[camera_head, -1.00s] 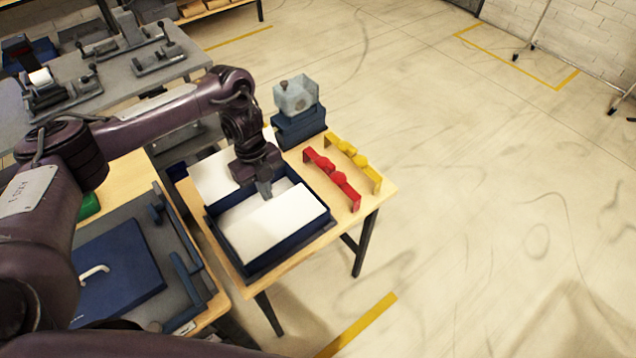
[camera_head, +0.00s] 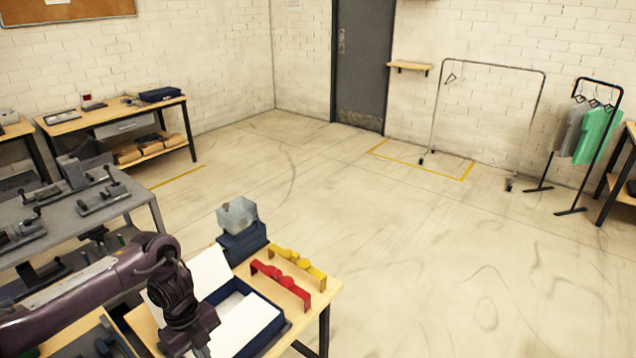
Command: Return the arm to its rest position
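My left arm comes in from the left, and its gripper (camera_head: 200,349) hangs over the left part of an open dark blue box (camera_head: 268,341) on the wooden table. The fingertips are small and partly cut off at the bottom edge, so I cannot tell whether they are open or shut. White sheets or flaps (camera_head: 240,318) show in and beside the box. My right gripper is not in view.
A red holder (camera_head: 281,284), a yellow holder (camera_head: 300,266) and a blue block (camera_head: 242,242) with a clear container (camera_head: 237,215) stand on the table (camera_head: 318,298). A grey bench (camera_head: 140,192) is at left. The middle floor is open.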

